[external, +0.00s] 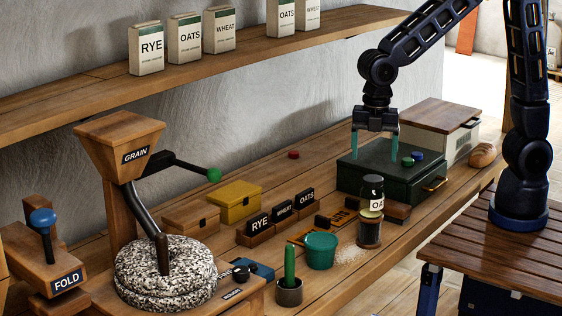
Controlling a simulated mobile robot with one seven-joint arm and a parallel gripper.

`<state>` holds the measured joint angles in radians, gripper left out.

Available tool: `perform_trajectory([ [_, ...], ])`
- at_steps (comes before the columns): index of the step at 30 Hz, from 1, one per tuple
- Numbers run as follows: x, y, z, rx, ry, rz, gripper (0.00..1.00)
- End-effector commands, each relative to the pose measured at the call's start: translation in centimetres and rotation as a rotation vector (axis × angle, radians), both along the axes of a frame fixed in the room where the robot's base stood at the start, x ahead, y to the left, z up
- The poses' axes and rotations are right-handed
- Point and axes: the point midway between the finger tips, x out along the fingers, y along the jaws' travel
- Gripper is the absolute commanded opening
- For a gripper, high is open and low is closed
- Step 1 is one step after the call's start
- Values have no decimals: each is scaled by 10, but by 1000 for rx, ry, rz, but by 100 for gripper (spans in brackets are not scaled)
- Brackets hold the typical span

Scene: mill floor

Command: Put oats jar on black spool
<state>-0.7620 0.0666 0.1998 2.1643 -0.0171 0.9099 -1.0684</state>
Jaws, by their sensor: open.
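The oats jar (376,201), with a dark lid and a pale label reading "OA", stands upright right of the middle in the external view. Directly below it is a dark, spool-shaped cylinder (369,233), which looks like the black spool. The jar appears to rest on top of it, though the contact is small and hard to make out. My gripper (375,147) is open and empty, its two teal fingers pointing down. It is above and behind the jar, over the dark green box, apart from the jar.
The green box (375,176) carries small green and blue caps. A teal cup (320,250) and a pot with a green candle-like stick (289,287) stand left of the spool. Labelled wooden blocks (283,218), a yellow box (236,201) and a stone mill (165,275) are farther left.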

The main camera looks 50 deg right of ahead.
Motion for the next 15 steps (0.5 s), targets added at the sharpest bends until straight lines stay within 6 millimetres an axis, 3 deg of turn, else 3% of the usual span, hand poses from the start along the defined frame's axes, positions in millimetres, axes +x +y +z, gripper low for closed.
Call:
perform_trajectory([
  [4, 0, 0, 12, 0, 0, 0, 77],
  [11, 0, 0, 17, -1, 0, 0, 77],
  [15, 5, -12, 22, 4, -8, -46, 77],
])
